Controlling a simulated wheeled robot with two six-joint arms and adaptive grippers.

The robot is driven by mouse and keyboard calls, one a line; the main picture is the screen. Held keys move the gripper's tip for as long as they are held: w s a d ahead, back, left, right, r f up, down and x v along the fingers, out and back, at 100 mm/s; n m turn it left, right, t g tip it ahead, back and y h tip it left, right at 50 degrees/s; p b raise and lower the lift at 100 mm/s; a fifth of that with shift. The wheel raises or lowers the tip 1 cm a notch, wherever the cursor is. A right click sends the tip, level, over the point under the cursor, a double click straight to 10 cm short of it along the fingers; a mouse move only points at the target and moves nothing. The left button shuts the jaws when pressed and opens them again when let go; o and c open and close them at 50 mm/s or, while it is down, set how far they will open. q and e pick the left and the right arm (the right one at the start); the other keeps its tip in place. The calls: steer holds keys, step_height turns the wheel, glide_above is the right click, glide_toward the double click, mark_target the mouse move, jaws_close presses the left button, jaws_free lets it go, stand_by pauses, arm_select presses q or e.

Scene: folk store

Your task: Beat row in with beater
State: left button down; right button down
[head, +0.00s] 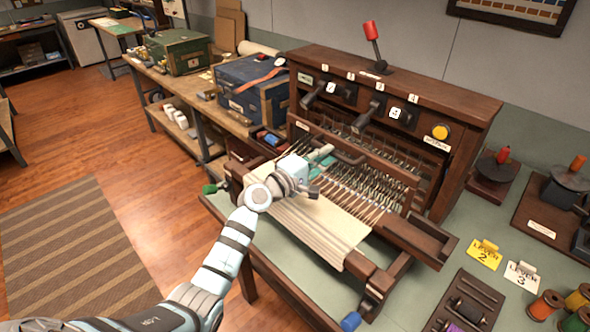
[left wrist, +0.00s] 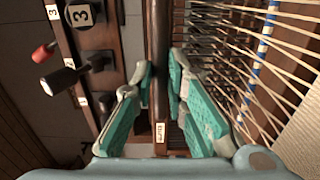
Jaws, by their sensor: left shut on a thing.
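A dark wooden table loom (head: 390,105) stands on the green-topped table, with a control panel of levers along its top. Cream cloth (head: 330,232) lies on its front, with warp threads running back from it. My left gripper (head: 318,160) is over the left part of the warp. In the left wrist view its teal fingers (left wrist: 162,95) are on either side of a dark wooden bar (left wrist: 158,30), which looks like the beater, and are shut on it. A small label (left wrist: 160,132) shows below, too blurred to read surely. My right gripper is not in view.
A blue box (head: 250,88) and a green box (head: 180,52) are on the bench at the left. Yellow (head: 485,254) and white (head: 521,274) lever cards, a shuttle tray (head: 466,305) and thread spools (head: 546,305) lie right of the loom. Open floor lies left.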

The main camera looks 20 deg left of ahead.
arm_select(q)
steer(key=p+v, duration=0.2)
steer(key=v, duration=0.7)
steer(key=shift+s+p, duration=0.3)
steer(key=shift+p, duration=0.05)
steer(key=shift+a, duration=0.1)
steer(key=b+x, duration=0.2)
steer(key=x, duration=0.6)
steer(key=shift+b, duration=0.35)
steer(key=c, duration=2.1)
jaws_free()
steer(key=o, duration=0.9)
steer(key=shift+s, duration=0.1)
